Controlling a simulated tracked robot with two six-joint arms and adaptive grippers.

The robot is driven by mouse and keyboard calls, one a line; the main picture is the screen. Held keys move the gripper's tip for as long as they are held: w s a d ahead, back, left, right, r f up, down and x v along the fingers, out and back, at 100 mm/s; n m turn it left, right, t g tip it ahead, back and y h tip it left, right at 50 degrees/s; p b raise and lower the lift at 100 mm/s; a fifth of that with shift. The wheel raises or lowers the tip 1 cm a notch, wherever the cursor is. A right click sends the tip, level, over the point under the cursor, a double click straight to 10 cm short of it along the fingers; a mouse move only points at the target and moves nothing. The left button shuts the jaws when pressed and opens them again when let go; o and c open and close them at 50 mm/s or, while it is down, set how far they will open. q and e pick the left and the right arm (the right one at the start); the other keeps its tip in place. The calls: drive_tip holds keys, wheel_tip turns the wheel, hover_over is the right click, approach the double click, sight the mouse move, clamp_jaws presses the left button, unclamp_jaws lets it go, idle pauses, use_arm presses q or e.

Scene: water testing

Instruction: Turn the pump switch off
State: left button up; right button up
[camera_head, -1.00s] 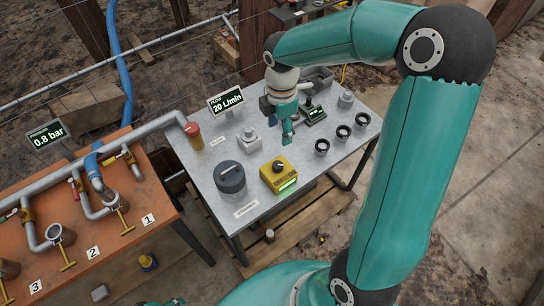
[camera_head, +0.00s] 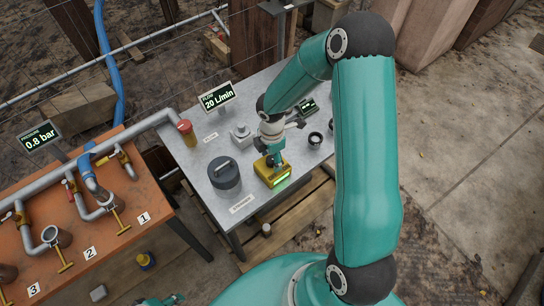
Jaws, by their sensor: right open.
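The yellow box (camera_head: 264,176) on the grey metal table has a green lit display on its front edge. I take it to be the pump switch box. Its black knob is largely hidden by my right gripper (camera_head: 276,163). My right gripper is open and points down at the top of this box, with its fingertips at the knob. I cannot tell whether they touch it. A small teal part (camera_head: 162,300) at the bottom edge looks like my left gripper, mostly out of frame.
A dark grey round canister (camera_head: 224,173) stands just left of the yellow box. A display (camera_head: 216,97) reads 20 L/min; another (camera_head: 39,137) reads 0.8 bar.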

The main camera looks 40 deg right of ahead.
clamp_jaws()
idle(0.4)
